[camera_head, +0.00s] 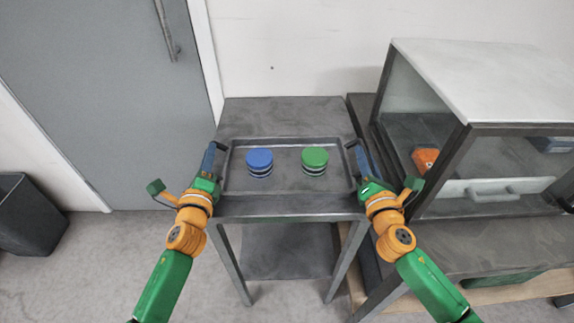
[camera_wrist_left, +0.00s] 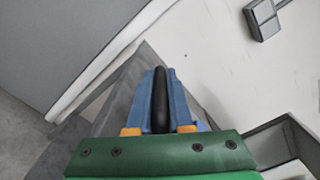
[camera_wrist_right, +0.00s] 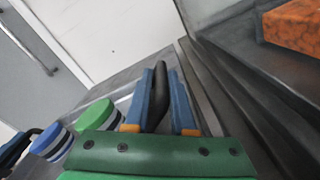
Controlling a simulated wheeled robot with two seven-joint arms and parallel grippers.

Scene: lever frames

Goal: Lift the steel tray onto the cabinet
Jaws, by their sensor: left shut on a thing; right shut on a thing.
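The steel tray (camera_head: 285,187) lies on a dark side table, with a blue-lidded round container (camera_head: 259,162) and a green-lidded round container (camera_head: 315,161) standing upright in it. My left gripper (camera_head: 212,158) is shut on the tray's left black handle, which shows between its fingers in the left wrist view (camera_wrist_left: 160,100). My right gripper (camera_head: 361,160) is shut on the right black handle, seen between its fingers in the right wrist view (camera_wrist_right: 159,97). The cabinet (camera_head: 470,80), white-topped with glass sides, stands to the right. Whether the tray touches the table is hard to tell.
The side table (camera_head: 280,112) has bare room behind the tray. The cabinet stands on a dark bench (camera_head: 490,240) close to the table's right side. An orange object (camera_head: 425,159) sits inside the cabinet. A dark bin (camera_head: 28,215) stands far left, near a grey door (camera_head: 110,100).

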